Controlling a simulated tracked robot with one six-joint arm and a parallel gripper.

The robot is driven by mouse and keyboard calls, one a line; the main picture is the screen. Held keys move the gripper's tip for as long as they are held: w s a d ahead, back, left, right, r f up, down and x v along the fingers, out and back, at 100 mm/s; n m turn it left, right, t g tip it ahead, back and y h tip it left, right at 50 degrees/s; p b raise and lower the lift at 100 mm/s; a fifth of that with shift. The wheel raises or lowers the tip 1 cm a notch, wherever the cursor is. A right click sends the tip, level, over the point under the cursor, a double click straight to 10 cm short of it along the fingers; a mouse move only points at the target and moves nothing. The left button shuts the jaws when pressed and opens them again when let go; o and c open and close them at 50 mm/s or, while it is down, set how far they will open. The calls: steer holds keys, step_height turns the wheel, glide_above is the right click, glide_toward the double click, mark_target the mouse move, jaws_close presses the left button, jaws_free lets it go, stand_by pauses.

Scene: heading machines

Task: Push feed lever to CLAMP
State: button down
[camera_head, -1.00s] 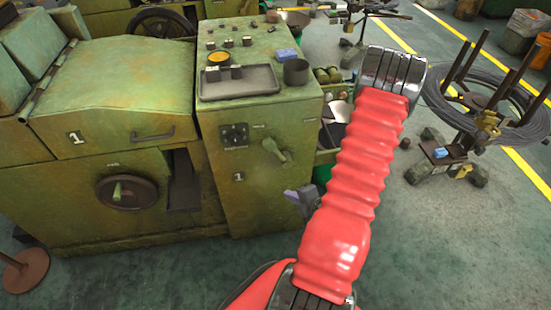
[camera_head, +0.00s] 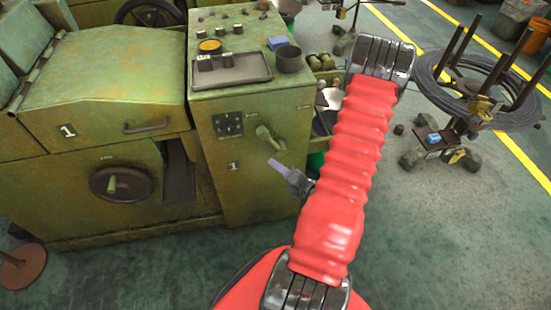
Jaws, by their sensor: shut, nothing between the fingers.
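The likely feed lever (camera_head: 268,139) is a worn green handle on the front of the green control cabinet, right of a dark selector plate. Its arm slants down to the right from its hub. The small lettering above it is too small to read. My gripper (camera_head: 273,163) shows as a pale violet tip on a dark body, just below the lever. The fingers look closed together with nothing in them. A small gap seems to show between tip and lever, but depth is hard to judge. The red sleeve of my arm hides the area to the right.
A black handwheel (camera_head: 122,184) sits on the machine at left. A wire coil stand (camera_head: 480,95) stands right. Floor in front is clear.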

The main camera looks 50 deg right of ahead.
mark_target(271, 139)
steer(key=w+d, duration=0.4)
steer(key=w, duration=0.3)
steer(key=shift+w+d+f, duration=0.2)
steer(key=shift+w, duration=0.15)
stand_by(0.5)
steer(key=shift+s+d, duration=0.1)
steer(key=shift+d, duration=0.05)
stand_by(0.3)
steer(key=shift+d+r+m, duration=0.1)
steer(key=shift+r+m, duration=0.05)
steer(key=shift+m, duration=0.15)
